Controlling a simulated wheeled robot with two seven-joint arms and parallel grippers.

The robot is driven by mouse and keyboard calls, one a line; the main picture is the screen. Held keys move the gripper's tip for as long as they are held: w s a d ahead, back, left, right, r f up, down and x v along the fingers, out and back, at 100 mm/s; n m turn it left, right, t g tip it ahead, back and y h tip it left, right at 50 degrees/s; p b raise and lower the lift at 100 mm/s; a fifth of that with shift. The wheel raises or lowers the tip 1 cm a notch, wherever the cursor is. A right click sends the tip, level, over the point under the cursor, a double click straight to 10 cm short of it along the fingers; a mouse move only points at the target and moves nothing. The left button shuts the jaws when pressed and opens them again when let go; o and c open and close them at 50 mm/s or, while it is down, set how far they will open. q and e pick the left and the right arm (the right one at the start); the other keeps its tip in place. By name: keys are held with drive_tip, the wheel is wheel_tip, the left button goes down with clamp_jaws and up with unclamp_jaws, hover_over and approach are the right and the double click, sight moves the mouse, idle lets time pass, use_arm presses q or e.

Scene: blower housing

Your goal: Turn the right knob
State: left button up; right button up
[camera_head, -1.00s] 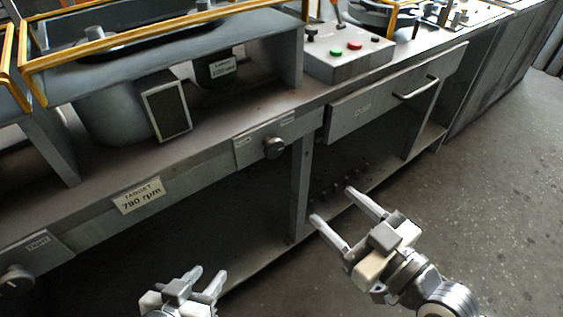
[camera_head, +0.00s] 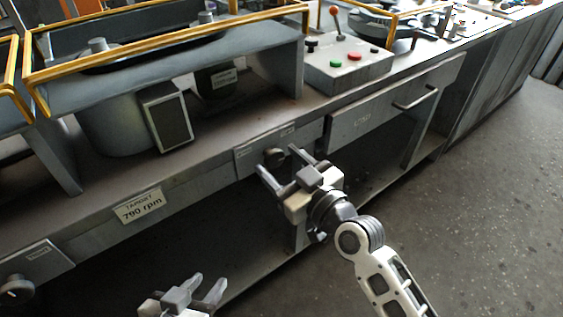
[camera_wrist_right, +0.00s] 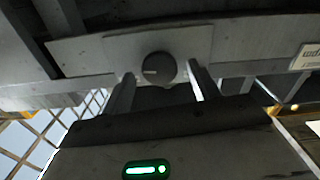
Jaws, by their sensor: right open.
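The right knob (camera_head: 274,157) is a dark round knob on a grey plate on the bench's front edge. In the right wrist view the knob (camera_wrist_right: 159,67) shows a pale mark on its face. My right gripper (camera_head: 278,158) is open, with its fingertips at either side of the knob in the head view. In the right wrist view the fingers (camera_wrist_right: 160,88) stand left and right below the knob, with gaps. I cannot tell whether they touch it. My left gripper (camera_head: 209,283) is at the bottom, fingers apart, away from the bench front.
Another knob (camera_head: 16,288) is on the bench front at far left. A label reading 790 rpm (camera_head: 140,205) is between the knobs. A control box (camera_head: 346,66) with green and red buttons stands on the bench. A drawer (camera_head: 385,105) with a handle is to the right.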

drive_tip(key=shift+w+a, duration=0.15)
drive_tip(key=shift+c, duration=0.2)
drive_tip(key=c, duration=0.9)
